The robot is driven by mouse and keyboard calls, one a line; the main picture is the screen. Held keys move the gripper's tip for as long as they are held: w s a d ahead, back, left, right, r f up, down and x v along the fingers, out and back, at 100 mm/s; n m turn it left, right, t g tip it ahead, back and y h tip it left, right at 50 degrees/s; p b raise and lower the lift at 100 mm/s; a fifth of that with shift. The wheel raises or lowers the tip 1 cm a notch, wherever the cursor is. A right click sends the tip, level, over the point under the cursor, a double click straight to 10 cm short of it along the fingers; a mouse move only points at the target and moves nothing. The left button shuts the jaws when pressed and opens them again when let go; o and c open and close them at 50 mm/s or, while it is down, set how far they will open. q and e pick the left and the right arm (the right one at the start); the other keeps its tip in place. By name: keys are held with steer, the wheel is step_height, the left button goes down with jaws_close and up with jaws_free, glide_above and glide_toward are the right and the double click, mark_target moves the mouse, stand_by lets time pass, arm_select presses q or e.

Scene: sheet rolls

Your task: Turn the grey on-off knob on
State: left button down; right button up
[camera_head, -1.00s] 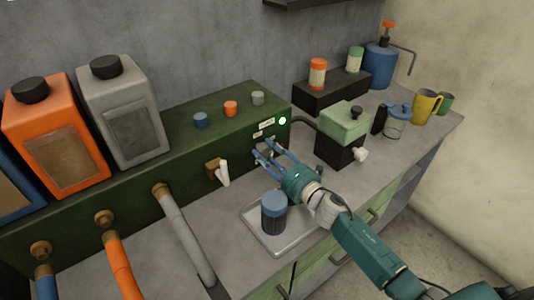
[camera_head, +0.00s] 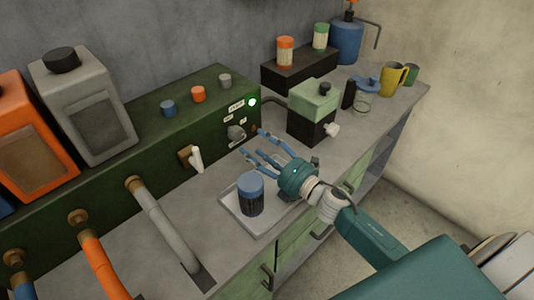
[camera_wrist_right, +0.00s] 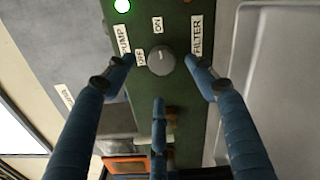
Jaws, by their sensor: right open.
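The grey knob (camera_head: 236,132) sits on the front of the dark green panel box (camera_head: 214,147), below the lit green lamp (camera_head: 252,101). In the right wrist view the knob (camera_wrist_right: 161,61) lies between the ON label (camera_wrist_right: 158,25) and the finger ends, with the OFF label (camera_wrist_right: 140,57) at its left. Its pale mark appears to point toward ON. My right gripper (camera_head: 255,146) is open and empty, its blue fingers spread in front of the knob and apart from it. My left gripper is not in view.
A blue-capped jar (camera_head: 251,193) stands on a tray (camera_head: 232,213) just below the gripper. A white-handled valve (camera_head: 195,160) is left of the knob. A green-topped machine (camera_head: 314,108) stands to the right.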

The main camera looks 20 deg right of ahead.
steer(key=v, duration=0.4)
stand_by(0.5)
